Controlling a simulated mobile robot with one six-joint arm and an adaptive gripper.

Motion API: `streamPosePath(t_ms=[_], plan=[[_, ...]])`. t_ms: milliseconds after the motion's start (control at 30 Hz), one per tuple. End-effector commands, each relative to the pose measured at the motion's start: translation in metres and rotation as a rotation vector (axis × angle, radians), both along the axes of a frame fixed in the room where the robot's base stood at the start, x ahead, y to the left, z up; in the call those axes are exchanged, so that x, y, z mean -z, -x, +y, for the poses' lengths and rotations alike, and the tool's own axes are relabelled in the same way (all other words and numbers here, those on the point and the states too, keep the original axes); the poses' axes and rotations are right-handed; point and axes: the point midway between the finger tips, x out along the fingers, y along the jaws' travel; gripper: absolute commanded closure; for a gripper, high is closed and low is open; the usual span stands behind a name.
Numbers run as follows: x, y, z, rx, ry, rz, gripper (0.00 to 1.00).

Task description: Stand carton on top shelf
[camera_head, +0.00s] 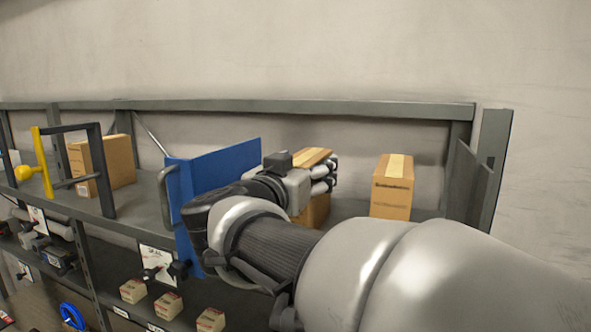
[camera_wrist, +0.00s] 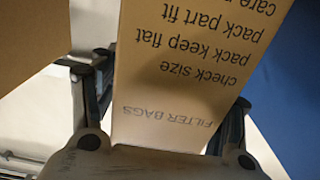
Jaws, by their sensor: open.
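A brown carton (camera_head: 314,211) is at the top shelf (camera_head: 139,198), right of the blue panel, partly hidden behind my gripper (camera_head: 328,177). It looks upright; my arm hides its base, so I cannot tell how it rests. In the wrist view the carton (camera_wrist: 175,75) shows a face printed "FILTER BAGS", upside down in the picture. My open gripper has one finger on each side of this face. I cannot tell whether either finger touches it.
A blue panel (camera_head: 222,165) with a grey handle stands close left of the carton. Another taped carton (camera_head: 391,192) stands to the right, with a gap between. A larger carton (camera_head: 108,165) and a yellow-handled frame (camera_head: 42,162) are far left. Small boxes (camera_head: 168,305) sit below.

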Motion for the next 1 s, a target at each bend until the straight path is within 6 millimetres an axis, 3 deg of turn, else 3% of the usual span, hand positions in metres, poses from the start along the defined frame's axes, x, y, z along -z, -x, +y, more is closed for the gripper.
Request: streamPosePath(t_ms=[500, 700, 1000], plan=[[0.002, 0.093, 0.04, -0.006, -0.001, 0.002, 0.32], [0.001, 0.106, 0.044, -0.002, 0.001, 0.001, 0.32], [0.001, 0.107, 0.044, -0.001, 0.001, 0.003, 0.32]])
